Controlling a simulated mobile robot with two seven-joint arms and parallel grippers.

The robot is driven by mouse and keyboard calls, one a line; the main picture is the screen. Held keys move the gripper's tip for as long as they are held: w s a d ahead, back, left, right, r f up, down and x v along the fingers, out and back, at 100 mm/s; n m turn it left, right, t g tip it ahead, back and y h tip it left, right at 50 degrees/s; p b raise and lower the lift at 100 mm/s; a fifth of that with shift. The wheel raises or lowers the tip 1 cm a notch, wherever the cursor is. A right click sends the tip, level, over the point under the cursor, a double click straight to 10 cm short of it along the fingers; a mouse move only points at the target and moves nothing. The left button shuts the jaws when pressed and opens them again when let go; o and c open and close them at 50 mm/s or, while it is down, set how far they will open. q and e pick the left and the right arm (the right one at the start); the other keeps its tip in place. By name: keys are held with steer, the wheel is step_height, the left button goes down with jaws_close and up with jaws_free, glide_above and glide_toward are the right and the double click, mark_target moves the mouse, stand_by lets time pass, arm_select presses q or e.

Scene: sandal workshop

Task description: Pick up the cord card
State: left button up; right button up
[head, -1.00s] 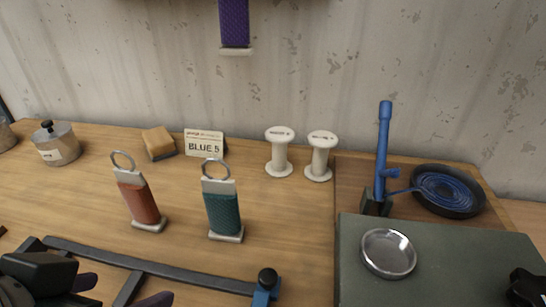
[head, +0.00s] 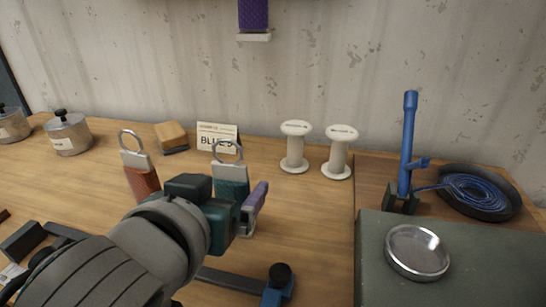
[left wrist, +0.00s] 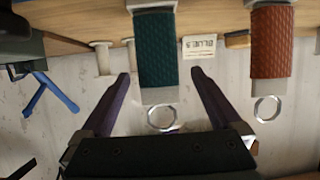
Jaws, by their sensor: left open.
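A teal textured cord card (head: 231,186) with a pale metal cap and ring stands on the bench, partly hidden behind my left gripper. It also shows in the left wrist view (left wrist: 156,50). A similar rust-brown card (head: 141,183) stands to its left; it is at the right in the wrist view (left wrist: 271,42). My left gripper (head: 248,203) is open, with purple-grey fingers. In the wrist view its fingers (left wrist: 163,85) appear on either side of the teal card, with no visible contact. My right gripper is out of view.
A small sign (head: 217,136), two white spools (head: 295,148), a sponge block (head: 172,136) and metal pots (head: 68,134) stand behind. At right are a green box (head: 450,262) with a round dish (head: 417,251), a blue post (head: 407,140) and a coil pan (head: 480,190). A dark bar (head: 228,279) lies in front.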

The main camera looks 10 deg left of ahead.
mark_target(238, 181)
arm_select(q)
steer(key=b+x, duration=0.1)
steer(key=x, duration=0.4)
steer(key=shift+s+d+f, duration=0.1)
steer(key=shift+c, duration=0.3)
